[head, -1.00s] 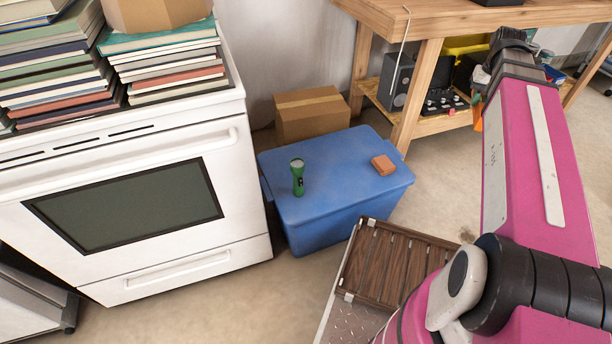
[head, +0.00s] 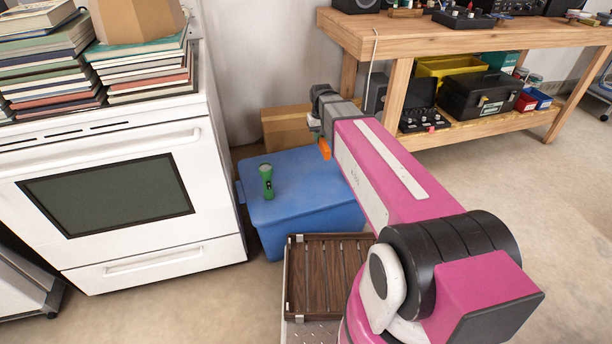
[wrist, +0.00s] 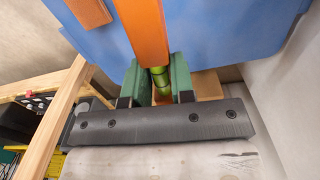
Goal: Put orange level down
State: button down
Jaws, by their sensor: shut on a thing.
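The level is above the blue bin (wrist: 210,30), whose lid also shows in the head view (head: 300,190). I cannot tell from these views whether the level touches the lid.
A green flashlight (head: 266,181) stands on the left part of the bin lid. A brown block (wrist: 90,10) lies on the lid. A cardboard box (head: 284,130) is behind the bin, a white stove (head: 120,200) left, a workbench (head: 400,65) right. A slatted wooden crate (head: 325,275) is in front.

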jog(key=n, duration=0.1)
send_over(304, 181)
notch_tip(304, 181, down, 11)
notch_tip(304, 181, down, 10)
jog(key=shift+f, duration=0.1)
jog(key=c, duration=1)
grip_release()
jog(key=shift+f, duration=0.1)
jog(key=shift+o, duration=0.2)
notch_tip(304, 181, up, 12)
jog(key=s+d+r+m, duration=0.1)
jog(key=s+d, duration=0.8)
jog(key=s+d+r+m, duration=0.2)
jog(key=s+d, duration=0.7)
jog(key=shift+s+d+r+m, duration=0.15)
jog(key=shift+d+r+m, duration=0.15)
jog(key=shift+d, duration=0.05)
